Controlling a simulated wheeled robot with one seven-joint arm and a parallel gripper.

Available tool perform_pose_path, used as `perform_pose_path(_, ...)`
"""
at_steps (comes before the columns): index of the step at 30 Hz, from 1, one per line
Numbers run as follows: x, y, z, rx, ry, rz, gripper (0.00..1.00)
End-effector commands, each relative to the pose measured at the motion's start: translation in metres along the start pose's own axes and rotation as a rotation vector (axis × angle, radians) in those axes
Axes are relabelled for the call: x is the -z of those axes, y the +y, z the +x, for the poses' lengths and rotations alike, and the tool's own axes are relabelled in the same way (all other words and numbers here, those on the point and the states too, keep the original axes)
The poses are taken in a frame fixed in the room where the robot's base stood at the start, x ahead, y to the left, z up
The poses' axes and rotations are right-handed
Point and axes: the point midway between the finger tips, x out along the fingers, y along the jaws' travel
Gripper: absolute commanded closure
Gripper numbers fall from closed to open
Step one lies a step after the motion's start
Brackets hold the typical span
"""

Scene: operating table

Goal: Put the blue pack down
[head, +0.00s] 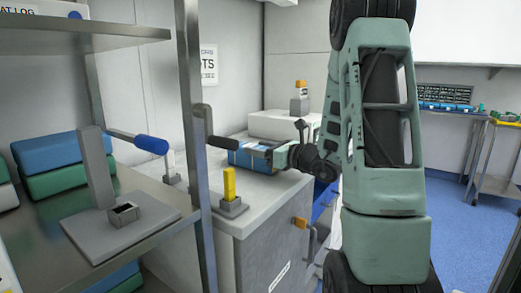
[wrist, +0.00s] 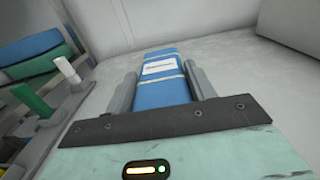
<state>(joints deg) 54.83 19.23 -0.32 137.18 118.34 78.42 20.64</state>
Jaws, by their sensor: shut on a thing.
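My gripper (wrist: 163,88) is shut on the blue pack (wrist: 160,94), a box-like pack with a white label and pale bands, held between the two grey fingers in the wrist view. In the head view the blue pack (head: 250,155) is at the end of my arm, over the far part of the grey cabinet top (head: 262,188). My gripper (head: 272,156) comes to it from the right. The underside of the pack is hidden, so I cannot tell whether it touches the top.
A yellow-handled switch (head: 229,187) and a lever with a blue grip (head: 140,142) stand nearby. A metal shelf (head: 130,215) with blue and green packs (head: 50,160) is at left. A white box (head: 285,125) stands behind. Pale surface around the pack looks clear.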

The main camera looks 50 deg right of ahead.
Motion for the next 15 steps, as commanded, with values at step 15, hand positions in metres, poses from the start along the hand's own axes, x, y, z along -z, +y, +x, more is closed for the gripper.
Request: perform_pose_path(15,-0.0016,-0.0007,-0.005,0.002,0.001,0.0,0.24)
